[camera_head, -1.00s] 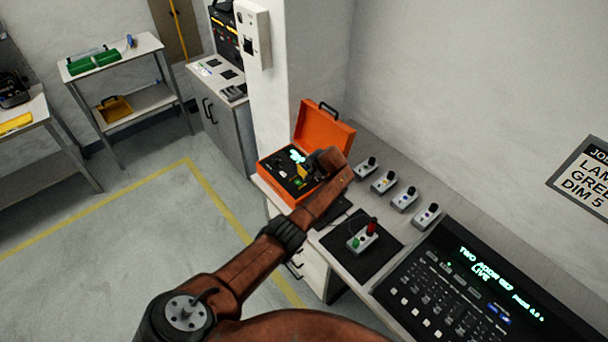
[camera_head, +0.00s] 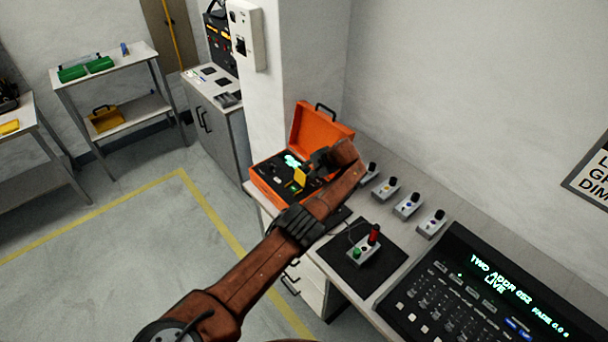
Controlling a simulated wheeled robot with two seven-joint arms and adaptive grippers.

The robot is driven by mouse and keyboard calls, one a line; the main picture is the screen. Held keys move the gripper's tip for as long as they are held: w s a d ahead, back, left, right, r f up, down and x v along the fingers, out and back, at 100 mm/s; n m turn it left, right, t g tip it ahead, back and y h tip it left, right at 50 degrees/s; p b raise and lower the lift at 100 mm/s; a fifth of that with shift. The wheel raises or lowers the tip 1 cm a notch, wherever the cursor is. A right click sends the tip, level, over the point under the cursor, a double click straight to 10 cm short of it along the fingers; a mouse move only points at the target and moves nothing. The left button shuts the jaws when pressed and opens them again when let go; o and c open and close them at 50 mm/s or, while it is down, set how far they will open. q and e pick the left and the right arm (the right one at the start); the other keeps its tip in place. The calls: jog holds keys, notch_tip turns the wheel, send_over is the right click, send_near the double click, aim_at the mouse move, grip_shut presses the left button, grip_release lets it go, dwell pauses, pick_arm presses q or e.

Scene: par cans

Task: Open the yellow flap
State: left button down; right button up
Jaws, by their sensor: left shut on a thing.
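The yellow flap (camera_head: 300,176) stands up inside the open orange case (camera_head: 265,187), above its black panel. My left gripper (camera_head: 313,168) reaches over the case from the right, at the flap's right side, and is shut on it. The wrist and forearm hide the right part of the case, and the fingertips are small and dark, so the exact grip is hard to see. My right gripper is out of view.
The case stands at the bench's far left corner, against a white pillar (camera_head: 267,85). Several small grey switch boxes (camera_head: 408,205) line the wall side. A box with red and green knobs (camera_head: 364,248) sits on a black mat. A black console (camera_head: 470,290) fills the near right.

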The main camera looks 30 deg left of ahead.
pick_arm(q)
jog(key=c, duration=1.8)
grip_release()
jog(key=shift+d+r, duration=0.35)
jog(key=shift+d, duration=0.05)
jog(key=v, duration=1.1)
jog(key=shift+s, duration=0.1)
